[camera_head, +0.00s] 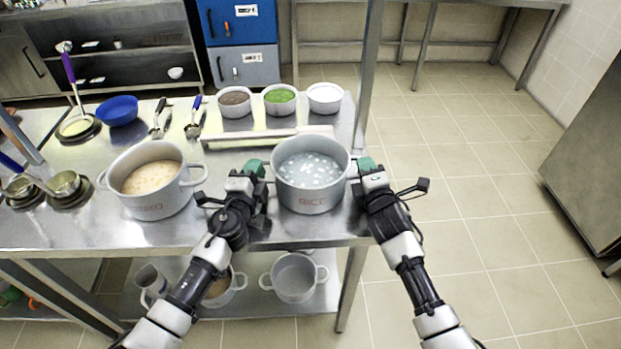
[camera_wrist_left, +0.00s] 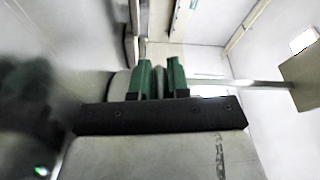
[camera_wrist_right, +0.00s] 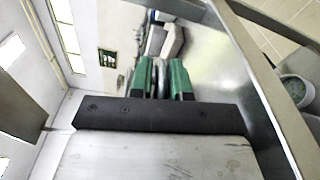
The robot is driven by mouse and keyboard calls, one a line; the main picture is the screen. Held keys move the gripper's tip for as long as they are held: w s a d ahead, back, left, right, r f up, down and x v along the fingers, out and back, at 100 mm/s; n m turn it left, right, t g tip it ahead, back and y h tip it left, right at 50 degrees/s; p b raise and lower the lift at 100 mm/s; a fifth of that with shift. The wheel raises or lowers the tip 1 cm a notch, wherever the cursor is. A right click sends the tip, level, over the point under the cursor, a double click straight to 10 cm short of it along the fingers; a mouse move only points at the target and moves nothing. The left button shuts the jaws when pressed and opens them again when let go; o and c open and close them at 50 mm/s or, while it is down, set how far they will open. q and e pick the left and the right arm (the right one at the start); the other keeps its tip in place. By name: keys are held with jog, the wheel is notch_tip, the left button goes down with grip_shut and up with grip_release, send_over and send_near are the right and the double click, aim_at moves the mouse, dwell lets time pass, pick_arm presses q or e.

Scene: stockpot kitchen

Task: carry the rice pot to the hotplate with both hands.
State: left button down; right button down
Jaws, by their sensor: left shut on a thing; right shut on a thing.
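The rice pot (camera_head: 310,177) is a light grey pot marked RICE, with pale liquid and white pieces inside. It is upright at the right end of the steel table. My left gripper (camera_head: 258,168) is shut on its left handle; the green fingers also show in the left wrist view (camera_wrist_left: 161,80). My right gripper (camera_head: 362,168) is shut on its right handle; its green fingers show in the right wrist view (camera_wrist_right: 161,80). I cannot tell whether the pot's base touches the table. I cannot make out a hotplate in these views.
A second pot (camera_head: 155,178) with beige contents stands to the left. Three small bowls, brown (camera_head: 235,101), green (camera_head: 280,99) and white (camera_head: 325,98), stand behind. A metal post (camera_head: 369,75) rises at the table's right edge. Tiled floor (camera_head: 470,190) is free to the right.

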pick_arm(q)
jog(key=shift+r, duration=0.1)
pick_arm(e)
jog(key=shift+f, duration=0.15)
